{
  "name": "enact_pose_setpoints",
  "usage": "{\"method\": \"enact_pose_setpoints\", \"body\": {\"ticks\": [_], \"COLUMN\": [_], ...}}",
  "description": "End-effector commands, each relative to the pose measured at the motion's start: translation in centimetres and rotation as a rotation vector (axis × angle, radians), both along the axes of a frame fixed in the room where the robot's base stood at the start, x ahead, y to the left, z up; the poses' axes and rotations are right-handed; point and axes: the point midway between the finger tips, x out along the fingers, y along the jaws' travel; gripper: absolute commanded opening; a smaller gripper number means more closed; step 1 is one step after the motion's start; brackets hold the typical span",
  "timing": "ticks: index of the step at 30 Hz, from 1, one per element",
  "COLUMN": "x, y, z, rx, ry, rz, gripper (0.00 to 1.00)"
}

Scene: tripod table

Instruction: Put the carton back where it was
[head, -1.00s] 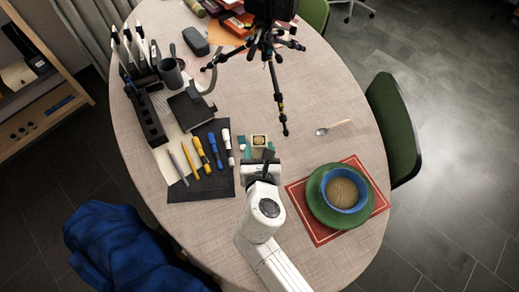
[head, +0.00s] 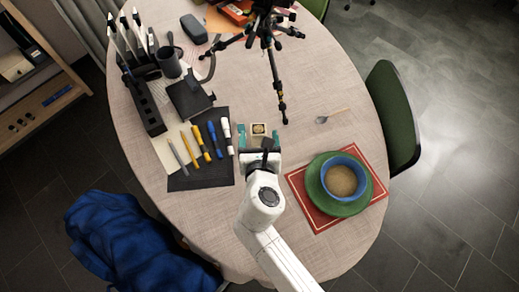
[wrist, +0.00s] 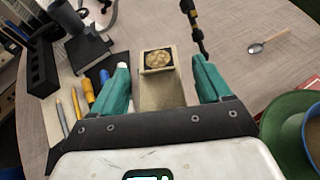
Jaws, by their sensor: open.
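The carton (head: 258,129) is a small beige box with a dark, round-patterned picture on its face. It stands on the table between the mat with markers and the tripod's leg. My gripper (head: 258,136) is open, its teal fingers on either side of the carton. In the wrist view the carton (wrist: 162,82) stands upright between the two fingers (wrist: 160,85), with a visible gap on each side. The lower part of the carton is partly hidden by the gripper's dark body.
A black tripod (head: 268,35) stands just beyond, one foot close to the carton's right. Right are a spoon (head: 322,119) and a blue bowl (head: 343,180) on a green plate.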

Motion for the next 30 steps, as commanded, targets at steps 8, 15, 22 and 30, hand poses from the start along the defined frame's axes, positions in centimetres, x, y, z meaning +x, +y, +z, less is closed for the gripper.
{"method": "enact_pose_setpoints", "body": {"ticks": [8,15,22,30], "x": [-4.8,-8.8,-10.6,-10.7], "y": [-0.6,-1.1,-1.3,-1.4], "z": [1.8,3.5,4.3,4.4], "rx": [0.000,0.000,-0.001,0.001], "ry": [0.003,0.002,0.002,0.003], "rz": [0.003,0.002,0.001,-0.002], "gripper": [0.77,0.77,0.77,0.77]}}
